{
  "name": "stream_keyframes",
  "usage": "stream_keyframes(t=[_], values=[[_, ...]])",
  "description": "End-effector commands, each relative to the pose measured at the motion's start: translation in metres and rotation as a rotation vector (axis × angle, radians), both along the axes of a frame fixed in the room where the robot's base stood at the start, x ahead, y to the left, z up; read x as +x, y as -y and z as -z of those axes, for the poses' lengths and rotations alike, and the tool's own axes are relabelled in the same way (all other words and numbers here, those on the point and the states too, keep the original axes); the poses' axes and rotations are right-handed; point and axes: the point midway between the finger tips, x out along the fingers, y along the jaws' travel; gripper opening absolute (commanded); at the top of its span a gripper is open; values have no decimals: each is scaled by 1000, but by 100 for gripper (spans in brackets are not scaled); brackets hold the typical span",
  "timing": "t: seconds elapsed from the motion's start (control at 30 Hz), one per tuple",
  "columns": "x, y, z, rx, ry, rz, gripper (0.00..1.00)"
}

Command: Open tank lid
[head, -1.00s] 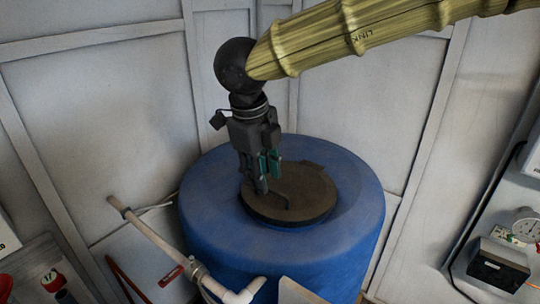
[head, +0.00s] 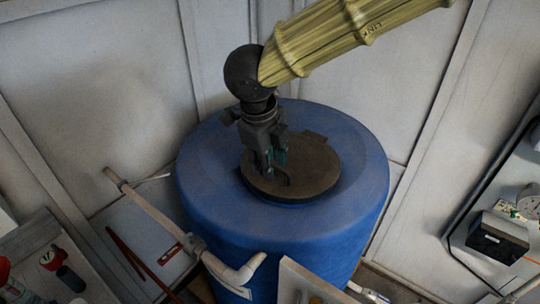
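The blue tank (head: 340,220) stands in the middle of the head view. Its round dark brown lid (head: 310,173) lies flat on top, with a thin dark handle (head: 284,176) on the lid's left part. My gripper (head: 274,172) points down over the lid's left side, at the handle. Its fingertips overlap the handle in the picture. I cannot tell whether the fingers are closed around the handle or only beside it, as the view is small and dark there.
A white pipe (head: 155,215) with an elbow stands in front of the tank at left. A dark box (head: 498,238) and a gauge sit on the panel at right. Pale wall panels (head: 90,90) stand close behind the tank.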

Motion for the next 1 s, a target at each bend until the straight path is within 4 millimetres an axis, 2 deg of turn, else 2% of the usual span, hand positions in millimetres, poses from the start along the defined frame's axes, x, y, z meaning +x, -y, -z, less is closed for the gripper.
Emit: stream_keyframes(t=[0.03,0.1,0.23,0.43,0.53,0.57,0.77,1.0], values=[[14,-1,9,0,-12,5,32],[29,-1,20,-1,-24,2,32],[48,0,36,-1,-39,1,32],[44,1,34,1,-34,3,32],[33,1,28,2,-22,3,32],[30,1,27,1,-20,3,36],[23,1,25,2,-15,3,0],[41,0,32,1,-31,1,0]])
